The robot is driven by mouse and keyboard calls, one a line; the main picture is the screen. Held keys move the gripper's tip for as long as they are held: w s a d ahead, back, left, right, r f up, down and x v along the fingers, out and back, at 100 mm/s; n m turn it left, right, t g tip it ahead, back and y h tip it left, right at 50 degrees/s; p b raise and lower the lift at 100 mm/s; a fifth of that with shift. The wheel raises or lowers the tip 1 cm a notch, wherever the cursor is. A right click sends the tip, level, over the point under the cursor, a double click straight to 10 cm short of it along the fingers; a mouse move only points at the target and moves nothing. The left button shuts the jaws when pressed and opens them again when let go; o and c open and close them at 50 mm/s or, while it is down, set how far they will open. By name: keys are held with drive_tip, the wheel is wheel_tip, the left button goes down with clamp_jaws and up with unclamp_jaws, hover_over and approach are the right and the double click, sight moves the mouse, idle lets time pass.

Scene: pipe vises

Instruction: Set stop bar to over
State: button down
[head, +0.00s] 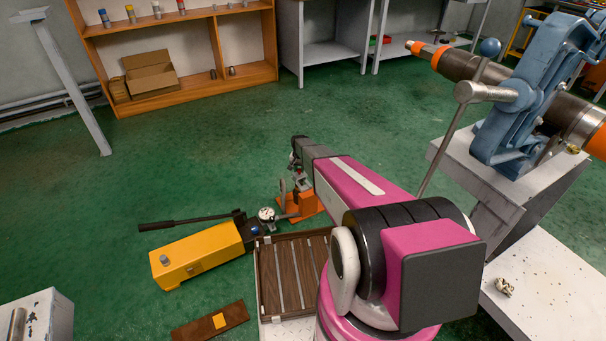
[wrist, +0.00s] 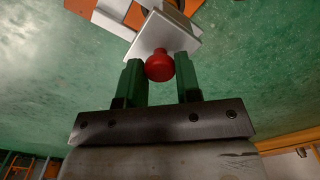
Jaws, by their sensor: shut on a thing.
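In the wrist view, my gripper (wrist: 159,80) has its two green fingers on either side of a red knob (wrist: 159,66) and is shut on it. The knob sits against a pale grey plate (wrist: 180,38), with an orange part (wrist: 107,7) beyond it. In the head view, my magenta arm reaches down toward an orange stand (head: 312,206) on the green floor. The gripper and knob are not clear there. I cannot tell for sure which part is the stop bar.
A yellow pump (head: 200,254) with a black lever lies left of the stand. A slatted wooden tray (head: 269,275) is nearer. A blue pipe vise (head: 519,90) on a white bench holds a pipe at right. Shelves (head: 190,50) stand behind. Open green floor lies between.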

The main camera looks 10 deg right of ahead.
drive_tip(key=shift+w, duration=0.3)
drive_tip(key=c, duration=0.8)
unclamp_jaws()
drive_tip(key=shift+a, duration=0.1)
drive_tip(key=shift+s+r, duration=0.1)
drive_tip(key=shift+r, duration=0.45)
wheel_tip(320, 180, up, 10)
drive_tip(key=shift+f, duration=0.1)
drive_tip(key=s+r+n, duration=0.1)
drive_tip(key=s+r, duration=0.5)
drive_tip(key=s, duration=0.6)
drive_tip(key=s+r+n, duration=0.2)
drive_tip(key=s+r, duration=0.4)
drive_tip(key=s, duration=0.7)
drive_tip(key=s+r+n, duration=0.2)
drive_tip(key=s+r, duration=0.5)
drive_tip(key=s, duration=0.5)
drive_tip(key=shift+s, duration=0.15)
